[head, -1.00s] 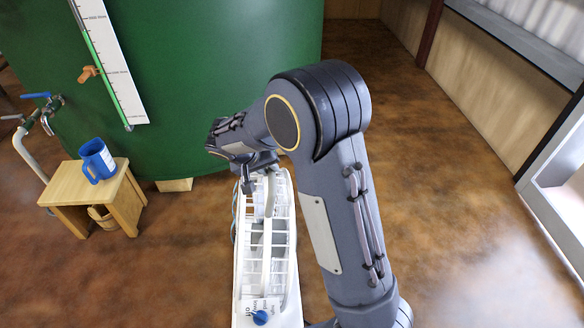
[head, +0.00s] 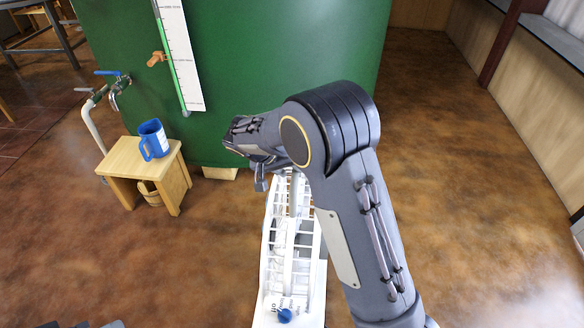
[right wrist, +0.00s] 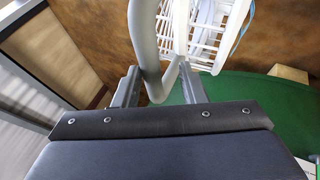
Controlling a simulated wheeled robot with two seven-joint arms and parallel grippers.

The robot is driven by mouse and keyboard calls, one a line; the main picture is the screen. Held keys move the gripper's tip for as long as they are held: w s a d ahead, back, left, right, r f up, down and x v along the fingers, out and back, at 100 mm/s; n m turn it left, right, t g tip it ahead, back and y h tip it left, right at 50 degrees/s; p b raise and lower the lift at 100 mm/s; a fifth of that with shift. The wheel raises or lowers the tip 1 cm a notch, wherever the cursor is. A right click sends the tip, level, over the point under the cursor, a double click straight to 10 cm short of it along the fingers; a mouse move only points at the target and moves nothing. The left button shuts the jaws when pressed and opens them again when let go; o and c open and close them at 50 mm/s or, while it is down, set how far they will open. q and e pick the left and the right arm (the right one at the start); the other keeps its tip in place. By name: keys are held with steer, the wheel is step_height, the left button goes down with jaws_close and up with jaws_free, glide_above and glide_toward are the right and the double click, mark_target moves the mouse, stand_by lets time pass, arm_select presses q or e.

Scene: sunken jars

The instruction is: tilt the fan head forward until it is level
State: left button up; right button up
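The fan is a white slatted frame with long curved sides (head: 268,240), standing low in front of me in the head view. A blue knob (head: 285,316) sits at its near end. My right gripper (head: 262,180) is at the fan's far end. In the right wrist view, a bent grey bar (right wrist: 146,45) passes between the two fingers of my right gripper (right wrist: 157,75). The fingers stand apart with gaps beside the bar. The white slats (right wrist: 205,30) show beyond it. My forearm hides part of the fan's right side.
A large green tank (head: 260,70) stands behind the fan. A wooden stool (head: 125,170) with a blue mug (head: 153,140) is at the left, a wooden bucket (head: 148,194) under it. The brown floor is clear at the right.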

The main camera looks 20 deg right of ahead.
steer(key=shift+o, duration=0.7)
steer(key=shift+a, duration=0.25)
steer(key=shift+d+r, duration=0.1)
steer(key=shift+d, duration=0.15)
steer(key=shift+r, duration=0.1)
steer(key=p+v, duration=0.1)
steer(key=v, duration=0.6)
steer(key=shift+a+r, duration=0.2)
steer(key=shift+a, duration=0.1)
steer(key=shift+s, duration=0.1)
